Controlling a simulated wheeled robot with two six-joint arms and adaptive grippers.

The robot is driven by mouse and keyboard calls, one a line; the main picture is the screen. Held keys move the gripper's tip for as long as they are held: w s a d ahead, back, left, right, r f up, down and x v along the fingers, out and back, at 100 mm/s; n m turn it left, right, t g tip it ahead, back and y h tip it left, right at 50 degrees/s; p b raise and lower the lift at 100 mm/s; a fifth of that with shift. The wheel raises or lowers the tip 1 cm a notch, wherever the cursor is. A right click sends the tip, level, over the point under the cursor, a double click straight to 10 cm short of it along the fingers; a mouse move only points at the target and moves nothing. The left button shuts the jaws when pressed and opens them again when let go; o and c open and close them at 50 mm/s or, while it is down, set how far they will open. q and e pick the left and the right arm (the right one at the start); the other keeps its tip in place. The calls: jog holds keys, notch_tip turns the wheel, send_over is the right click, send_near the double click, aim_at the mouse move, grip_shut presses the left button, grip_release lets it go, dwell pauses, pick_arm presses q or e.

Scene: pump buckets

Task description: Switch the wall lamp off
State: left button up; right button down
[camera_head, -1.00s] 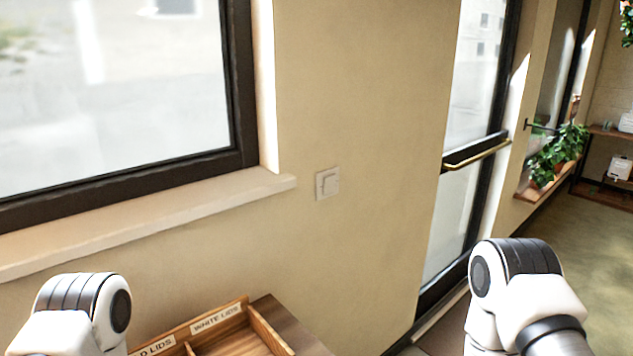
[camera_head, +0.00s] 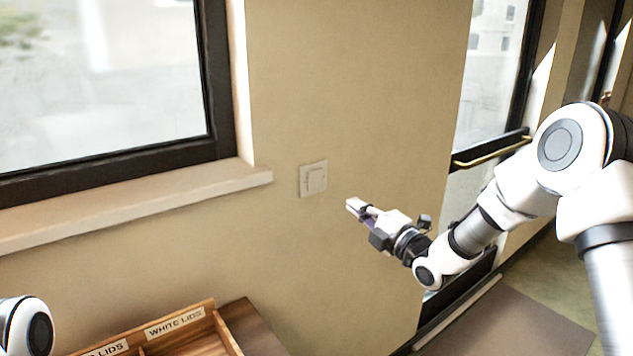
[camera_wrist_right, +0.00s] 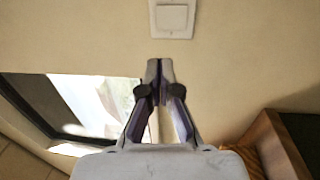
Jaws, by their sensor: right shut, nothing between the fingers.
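A white square wall switch (camera_head: 313,179) is on the beige wall, right of the window sill's end. It also shows at the top of the right wrist view (camera_wrist_right: 173,18). My right gripper (camera_head: 352,205) is shut and empty, a little right of the switch and lower in the head view. In the right wrist view its closed fingertips (camera_wrist_right: 160,64) point towards the switch and appear just below it, apart from it in the picture. The lamp itself is not in view. Only a joint of my left arm shows at the lower left; the left gripper is out of view.
A wooden lid tray (camera_head: 222,330) with labelled compartments, one reading "WHITE LIDS", stands below the switch by the wall. A window sill (camera_head: 130,205) juts out at left. A glass door with a brass handle (camera_head: 490,151) is at right. The wall around the switch is clear.

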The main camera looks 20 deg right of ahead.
jog(key=p, duration=0.6)
send_near(316, 175)
jog(key=x, duration=0.6)
jog(key=shift+w+a+r, duration=0.15)
jog(key=shift+w+a, duration=0.25)
jog(key=shift+w, duration=0.1)
jog(key=shift+d, duration=0.1)
